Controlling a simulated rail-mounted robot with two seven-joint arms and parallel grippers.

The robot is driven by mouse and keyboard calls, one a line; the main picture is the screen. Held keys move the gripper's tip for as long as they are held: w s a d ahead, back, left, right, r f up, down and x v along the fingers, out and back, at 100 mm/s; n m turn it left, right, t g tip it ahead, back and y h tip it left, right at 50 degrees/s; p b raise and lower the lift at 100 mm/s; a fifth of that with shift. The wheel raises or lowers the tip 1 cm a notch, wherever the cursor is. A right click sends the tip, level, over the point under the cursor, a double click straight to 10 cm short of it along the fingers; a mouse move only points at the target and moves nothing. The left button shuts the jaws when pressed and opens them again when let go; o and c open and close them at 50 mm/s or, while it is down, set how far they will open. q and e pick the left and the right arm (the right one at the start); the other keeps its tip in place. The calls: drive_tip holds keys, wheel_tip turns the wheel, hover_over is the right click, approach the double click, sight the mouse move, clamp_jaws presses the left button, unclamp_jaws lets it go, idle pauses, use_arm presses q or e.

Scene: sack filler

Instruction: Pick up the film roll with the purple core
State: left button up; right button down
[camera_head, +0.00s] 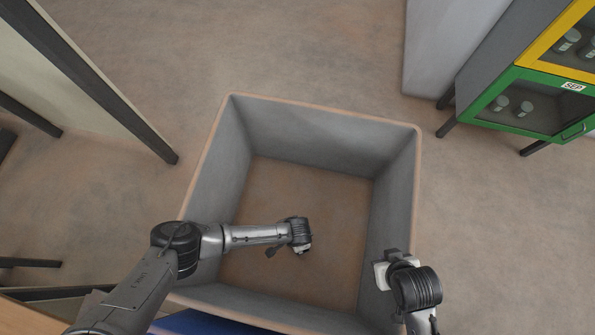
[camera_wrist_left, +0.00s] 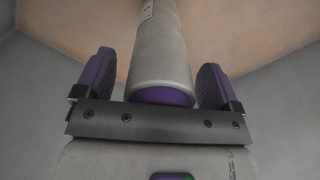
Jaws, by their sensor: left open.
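In the left wrist view, the film roll shows as a long pale grey cylinder (camera_wrist_left: 160,50) with a purple core (camera_wrist_left: 160,96) at its near end. It lies between the two purple-padded fingers of my open left gripper (camera_wrist_left: 155,80), with a gap visible on each side. In the head view, my left gripper (camera_head: 287,250) is down inside the large grey bin (camera_head: 320,135); the roll cannot be made out there. My right gripper (camera_head: 381,276) appears at the bin's right wall, and its fingers cannot be made out.
The bin's walls surround my left gripper, and its visible brown floor looks bare. A blue surface (camera_head: 205,322) lies at the bin's near side. A cabinet with a green-framed door (camera_head: 540,105) stands at right. A dark-framed pale panel (camera_head: 95,85) stands at left.

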use_arm(q)
drive_tip(key=c, duration=1.4)
drive_tip(key=shift+r, duration=0.1)
